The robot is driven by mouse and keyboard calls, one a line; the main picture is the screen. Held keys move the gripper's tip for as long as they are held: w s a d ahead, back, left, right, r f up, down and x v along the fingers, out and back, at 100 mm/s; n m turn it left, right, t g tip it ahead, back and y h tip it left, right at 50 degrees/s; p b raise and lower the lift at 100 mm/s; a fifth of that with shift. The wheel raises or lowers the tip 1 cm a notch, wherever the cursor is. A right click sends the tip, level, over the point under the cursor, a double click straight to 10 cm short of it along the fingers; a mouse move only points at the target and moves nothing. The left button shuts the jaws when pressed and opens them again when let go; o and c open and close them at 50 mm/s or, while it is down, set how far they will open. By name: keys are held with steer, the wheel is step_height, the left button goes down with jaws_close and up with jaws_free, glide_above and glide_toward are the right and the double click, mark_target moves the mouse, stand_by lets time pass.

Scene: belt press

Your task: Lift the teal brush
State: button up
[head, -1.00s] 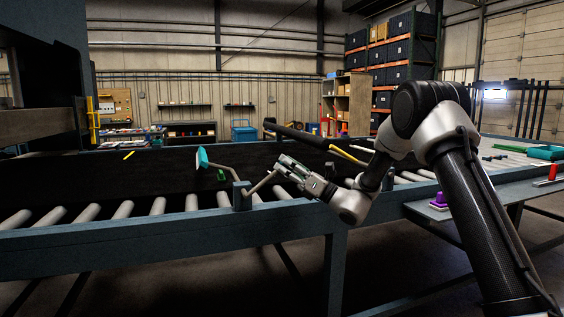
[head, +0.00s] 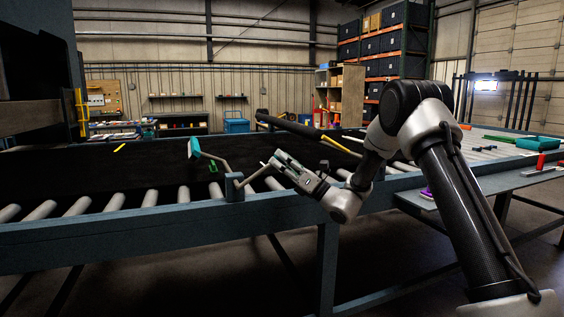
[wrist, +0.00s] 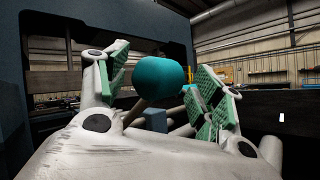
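The teal brush (head: 194,148) is above the conveyor rollers in the head view. Its flat teal head is tilted on a bent grey rod that runs to a blue bracket (head: 235,186) on the near rail. A pale rod rises from the bracket towards my gripper (head: 270,163), just to its right. In the wrist view, a rounded teal part (wrist: 160,77) on a thin stem sits between the spread fingers of my gripper (wrist: 158,88). A gap shows on its left; I cannot tell whether the right pad touches it. More teal shows behind the right finger.
Conveyor rollers (head: 110,203) run behind the blue near rail (head: 130,239). A dark side wall stands behind them, with a press frame at the left. A side table at the right holds a teal tray-like item (head: 537,143) and a red item (head: 540,162).

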steer(key=v, duration=1.2)
